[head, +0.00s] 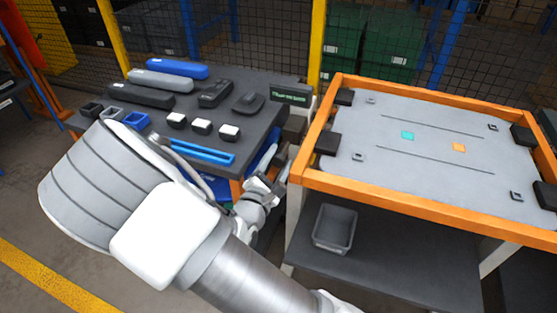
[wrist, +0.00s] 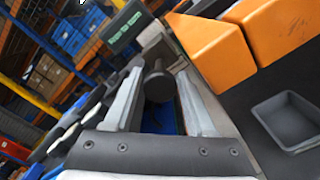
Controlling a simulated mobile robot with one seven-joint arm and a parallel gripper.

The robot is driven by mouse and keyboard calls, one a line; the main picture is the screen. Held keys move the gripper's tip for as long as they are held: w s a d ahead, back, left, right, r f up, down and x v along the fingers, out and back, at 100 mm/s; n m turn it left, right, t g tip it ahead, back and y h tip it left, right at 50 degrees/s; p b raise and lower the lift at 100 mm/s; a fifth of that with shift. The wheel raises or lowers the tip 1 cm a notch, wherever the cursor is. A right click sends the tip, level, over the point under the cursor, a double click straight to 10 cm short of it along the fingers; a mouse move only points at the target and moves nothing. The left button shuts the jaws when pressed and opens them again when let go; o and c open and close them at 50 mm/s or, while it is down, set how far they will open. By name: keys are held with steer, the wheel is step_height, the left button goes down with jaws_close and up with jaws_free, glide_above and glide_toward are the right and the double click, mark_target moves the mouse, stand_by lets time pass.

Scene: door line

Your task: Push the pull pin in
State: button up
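A dark round knob on a short stem, which looks like the pull pin (wrist: 158,84), shows in the middle of the wrist view. It lies between the two grey fingers of my gripper (wrist: 161,76), near their tips. The fingers stand apart with a gap between them, and I see no clear grip on the knob. How far the pin sticks out cannot be told. In the head view my gripper (head: 272,178) is low in the gap between the dark table and the orange-rimmed table. The pin cannot be made out there.
The dark table (head: 255,88) on the left holds several bars, blocks and small bins. The orange-rimmed table (head: 420,115) stands close on the right, with a grey bin (head: 335,228) on its lower shelf. A small display (head: 290,95) stands between them. The gap is narrow.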

jaws_close()
stand_by(1.1)
